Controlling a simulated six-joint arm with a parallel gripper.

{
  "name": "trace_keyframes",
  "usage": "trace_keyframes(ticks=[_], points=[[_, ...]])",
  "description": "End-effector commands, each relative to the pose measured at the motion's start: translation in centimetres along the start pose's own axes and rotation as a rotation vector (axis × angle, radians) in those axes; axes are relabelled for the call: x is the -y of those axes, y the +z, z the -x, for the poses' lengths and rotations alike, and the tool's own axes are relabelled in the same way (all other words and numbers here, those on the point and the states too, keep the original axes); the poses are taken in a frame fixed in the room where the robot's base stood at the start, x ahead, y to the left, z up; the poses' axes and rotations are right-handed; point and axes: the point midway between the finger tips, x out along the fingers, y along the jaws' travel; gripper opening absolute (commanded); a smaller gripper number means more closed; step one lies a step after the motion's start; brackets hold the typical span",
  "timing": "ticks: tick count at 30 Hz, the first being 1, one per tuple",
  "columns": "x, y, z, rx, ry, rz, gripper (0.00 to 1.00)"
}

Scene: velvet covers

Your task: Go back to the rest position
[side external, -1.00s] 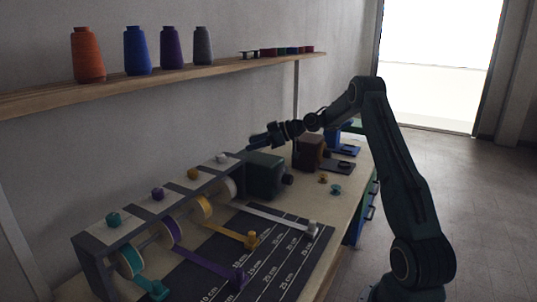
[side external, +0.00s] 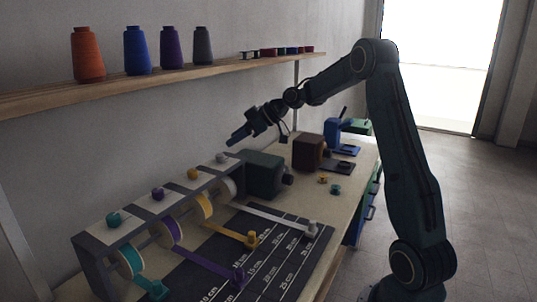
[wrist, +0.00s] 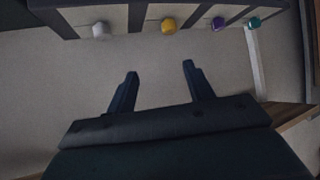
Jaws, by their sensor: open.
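My gripper (side external: 235,138) is raised above the back of the workbench, near the wall, above and slightly left of a dark green box (side external: 264,174). In the wrist view my gripper (wrist: 158,75) has its two dark fingers apart with nothing between them. Beyond the fingers, the wrist view shows the ribbon rack's knobs: white (wrist: 101,29), yellow (wrist: 168,25), purple (wrist: 218,23) and teal (wrist: 254,22). The fingers are apart from all of these.
The ribbon rack (side external: 90,245) holds several ribbon spools, with ribbons pulled over a dark measuring mat (side external: 283,285). A wooden shelf (side external: 180,75) with thread cones runs along the wall. A brown box (side external: 307,152) and a blue machine (side external: 332,131) stand behind. Air above the bench is free.

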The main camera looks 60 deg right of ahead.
Motion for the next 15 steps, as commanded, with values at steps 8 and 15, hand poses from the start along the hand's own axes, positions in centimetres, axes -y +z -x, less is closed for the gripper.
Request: trace_keyframes(ticks=[8, 15], points=[[7.5, -2.5, 1.7, 0.119, 0.019, -0.016, 0.52], [13.5, -2.9, 4.0, 0.207, 0.051, -0.039, 0.52]])
